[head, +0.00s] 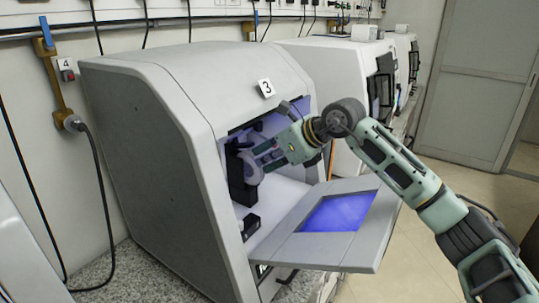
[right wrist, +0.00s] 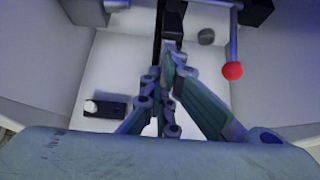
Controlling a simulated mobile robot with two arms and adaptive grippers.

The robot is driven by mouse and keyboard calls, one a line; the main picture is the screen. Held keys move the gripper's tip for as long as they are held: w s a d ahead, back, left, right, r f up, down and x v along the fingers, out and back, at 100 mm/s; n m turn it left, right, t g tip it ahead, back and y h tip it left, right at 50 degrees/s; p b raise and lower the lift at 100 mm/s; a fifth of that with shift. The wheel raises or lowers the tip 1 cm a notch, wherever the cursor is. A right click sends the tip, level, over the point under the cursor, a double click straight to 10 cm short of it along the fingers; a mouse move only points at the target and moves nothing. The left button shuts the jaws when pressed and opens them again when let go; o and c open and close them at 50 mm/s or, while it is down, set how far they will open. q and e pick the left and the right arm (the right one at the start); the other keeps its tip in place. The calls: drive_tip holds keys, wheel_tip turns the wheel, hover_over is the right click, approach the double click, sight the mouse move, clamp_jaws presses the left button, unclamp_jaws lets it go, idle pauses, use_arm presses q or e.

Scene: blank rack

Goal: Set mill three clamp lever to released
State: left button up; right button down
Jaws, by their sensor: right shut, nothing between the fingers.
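Mill three (head: 165,110) is a pale grey cabinet with a "3" label on top, its door (head: 300,245) hinged down open. My right gripper (head: 258,160) reaches into the lit chamber, beside a dark upright fixture and a pale round part. In the right wrist view the gripper (right wrist: 172,55) has its fingers together, with nothing between them. A grey lever rod with a red ball knob (right wrist: 232,71), likely the clamp lever, stands to the right of the fingers, apart from them. I cannot make out this lever in the head view. My left gripper is out of view.
A small black block with a white knob (right wrist: 92,107) sits on the chamber floor at left. The chamber walls are close on both sides. Another machine (head: 340,65) stands behind. A socket with a cable (head: 72,123) is on the left wall.

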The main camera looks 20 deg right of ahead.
wheel_tip(320, 180, up, 5)
drive_tip(key=shift+a+r+p, duration=0.1)
drive_tip(key=shift+p, duration=0.5)
drive_tip(key=v, duration=1.2)
